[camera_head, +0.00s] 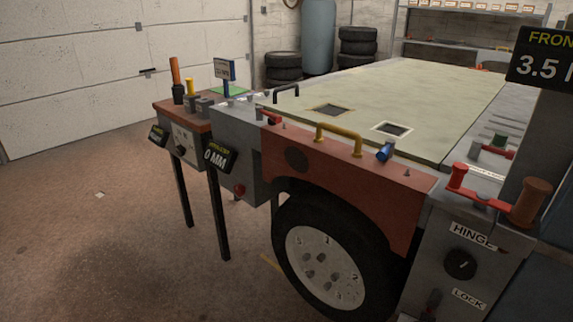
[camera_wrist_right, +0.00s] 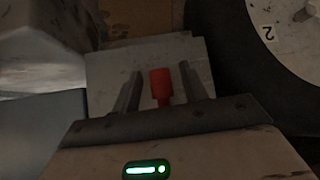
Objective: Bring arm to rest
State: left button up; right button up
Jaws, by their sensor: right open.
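My right gripper (camera_wrist_right: 158,75) shows in the right wrist view with its two fingers apart, so it is open. A red knob (camera_wrist_right: 160,86) appears between the fingers, with a grey plate behind it. I cannot tell whether a finger touches the knob. In the head view, neither gripper shows. A small dark red lever (camera_head: 431,303) sits beside the LOCK label (camera_head: 469,299) on the grey hinge box (camera_head: 490,262). I cannot tell for sure that it is the knob in the wrist view. My left gripper is out of view.
A wheel (camera_head: 327,265) stands under a red panel (camera_head: 345,185); a numbered wheel face (camera_wrist_right: 285,30) lies close right in the wrist view. A pale bench top (camera_head: 400,95), a side stand (camera_head: 180,112) and a display (camera_head: 545,62) surround it.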

jog(key=shift+a, duration=0.15)
jog(key=s+a+r+n+t+y, duration=0.1)
jog(key=s+a+r+n+y, duration=0.3)
jog(key=s+a, duration=0.4)
jog(key=s+a+r+n+t+y, duration=0.2)
jog(key=s+a+r+n+y, duration=0.3)
jog(key=a, duration=0.8)
jog(key=s+r, duration=0.2)
jog(key=s, duration=0.2)
jog(key=shift+r+n, duration=0.2)
jog(key=shift+n, duration=0.1)
